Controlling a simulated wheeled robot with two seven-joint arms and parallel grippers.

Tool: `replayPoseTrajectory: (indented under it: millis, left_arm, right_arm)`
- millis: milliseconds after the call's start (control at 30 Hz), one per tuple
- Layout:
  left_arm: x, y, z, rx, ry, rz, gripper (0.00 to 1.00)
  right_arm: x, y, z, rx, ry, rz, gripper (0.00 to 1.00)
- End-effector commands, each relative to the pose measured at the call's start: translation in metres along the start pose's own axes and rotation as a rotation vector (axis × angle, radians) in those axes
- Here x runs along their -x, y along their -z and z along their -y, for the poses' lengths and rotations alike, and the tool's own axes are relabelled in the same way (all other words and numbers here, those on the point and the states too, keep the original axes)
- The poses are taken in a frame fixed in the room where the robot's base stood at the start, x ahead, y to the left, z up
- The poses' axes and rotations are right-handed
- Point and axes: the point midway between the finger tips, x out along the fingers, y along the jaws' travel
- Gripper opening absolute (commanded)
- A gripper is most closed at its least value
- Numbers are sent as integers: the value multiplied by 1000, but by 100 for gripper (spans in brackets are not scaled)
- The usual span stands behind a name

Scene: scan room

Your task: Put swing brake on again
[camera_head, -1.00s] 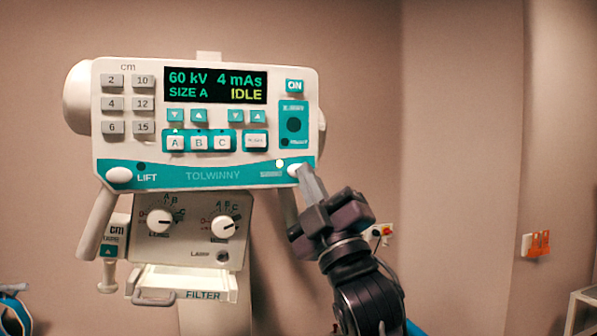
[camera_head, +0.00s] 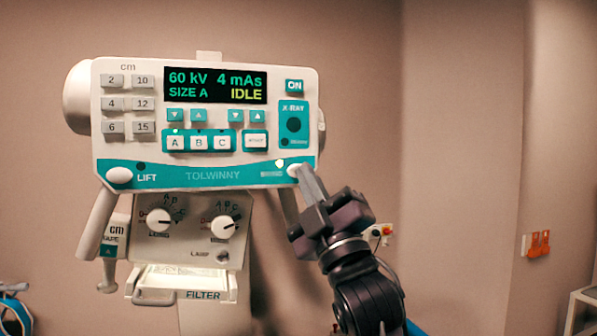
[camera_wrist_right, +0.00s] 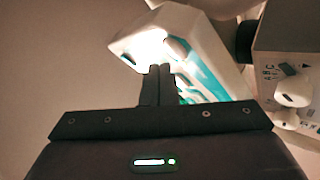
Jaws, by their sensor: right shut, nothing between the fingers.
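The white control head (camera_head: 215,75) has a teal strip along its bottom edge. A white oval button (camera_head: 294,170) sits at the strip's right end, next to a small label too blurred to read and a bright lamp (camera_head: 280,163). My right gripper (camera_head: 305,172) is shut and empty. Its fingertips are at the button and cover part of it; I cannot tell whether they touch. In the right wrist view the shut fingers (camera_wrist_right: 160,72) point at the panel's corner, close to a pale rounded button (camera_wrist_right: 177,48). My left gripper is not in view.
A matching LIFT button (camera_head: 119,176) is at the strip's left end. The display (camera_head: 216,84) reads 60 kV, 4 mAs, SIZE A, IDLE. The collimator box (camera_head: 190,230) with two knobs and a FILTER tray (camera_head: 185,294) hangs below. Free space lies right of the head.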

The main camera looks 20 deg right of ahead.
Motion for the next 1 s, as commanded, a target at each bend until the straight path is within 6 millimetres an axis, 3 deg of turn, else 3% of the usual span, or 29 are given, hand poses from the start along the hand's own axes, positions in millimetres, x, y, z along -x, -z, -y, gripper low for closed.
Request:
replayPoseTrajectory:
  millis: [1000]
  left_arm:
    - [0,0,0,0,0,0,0]
  right_arm:
    - [-6,-4,4,0,0,0,0]
